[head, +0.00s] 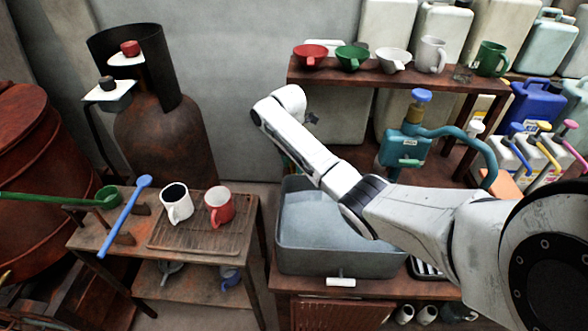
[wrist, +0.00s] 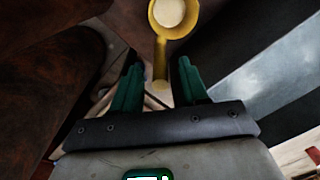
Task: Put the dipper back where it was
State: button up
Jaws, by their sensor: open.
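In the wrist view, a yellow dipper (wrist: 161,45) has a round cup with a pale inside at the top edge. Its handle runs down toward the gap between the green fingers of my gripper (wrist: 160,70). The fingers are apart and not closed on it; I cannot tell what supports it. In the head view, a green dipper (head: 108,196) and a long blue dipper (head: 125,215) lie across the supports on the left wooden table (head: 172,254). My gripper's fingertips and the yellow dipper are not clear in the head view, where my arm hides part of the middle.
A white mug (head: 177,204) and a red mug (head: 219,207) stand on the left table. A grey basin (head: 340,262) sits right of it. A shelf (head: 400,83) behind bears cups and mugs. A dark tank (head: 165,140) and a rusty barrel (head: 30,170) stand left.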

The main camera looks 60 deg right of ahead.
jog(key=r, duration=0.7)
jog(key=shift+w+r, duration=0.25)
jog(key=shift+r, duration=0.05)
jog(key=shift+r+p, duration=0.75)
jog(key=shift+p, duration=0.2)
jog(key=shift+a, duration=0.1)
jog(key=a+f+m+t+y, duration=0.1)
jog(key=a+f+m, duration=0.3)
jog(key=a, duration=0.9)
jog(key=a+f+m+t+y, duration=0.15)
jog(key=a+f, duration=0.45)
jog(key=a, duration=0.7)
jog(key=s+a+f+m, duration=0.3)
jog(key=s+a+m, duration=0.2)
jog(key=s+a, duration=0.3)
jog(key=s+d+m+h, duration=0.1)
jog(key=s+m, duration=0.5)
jog(key=s, duration=0.8)
jog(key=shift+r+g+h, duration=0.15)
jog(key=shift+g+h, duration=0.2)
jog(key=shift+h, duration=0.4)
